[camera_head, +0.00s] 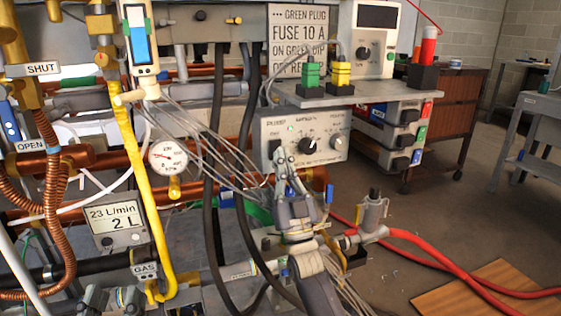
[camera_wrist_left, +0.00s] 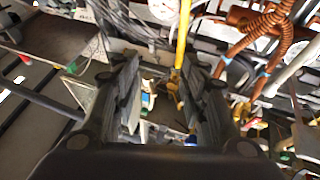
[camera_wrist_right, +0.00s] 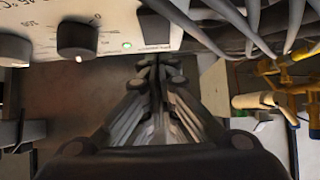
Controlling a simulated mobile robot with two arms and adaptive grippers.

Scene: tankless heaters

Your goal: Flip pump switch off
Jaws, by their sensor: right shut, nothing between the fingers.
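The pump switch (camera_head: 273,149) is a black rocker at the left of the grey control box (camera_head: 328,126), under the label PUMP. A small green light (camera_head: 291,128) glows beside it. The switch also shows as a dark shape at the top of the right wrist view (camera_wrist_right: 154,24). My right gripper (camera_head: 281,160) is shut and empty, its fingertips close to the switch. I cannot tell if they touch it. My left gripper (camera_head: 109,298) is low at the left; its wrist view shows the fingers apart with nothing gripped (camera_wrist_left: 163,68).
A large knob (camera_head: 308,145) sits right of the switch. A shelf (camera_head: 375,94) with green and yellow plugs stands above the box. Dark hoses (camera_head: 211,190), loose wires, copper pipes and a yellow gas pipe (camera_head: 143,190) crowd the left.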

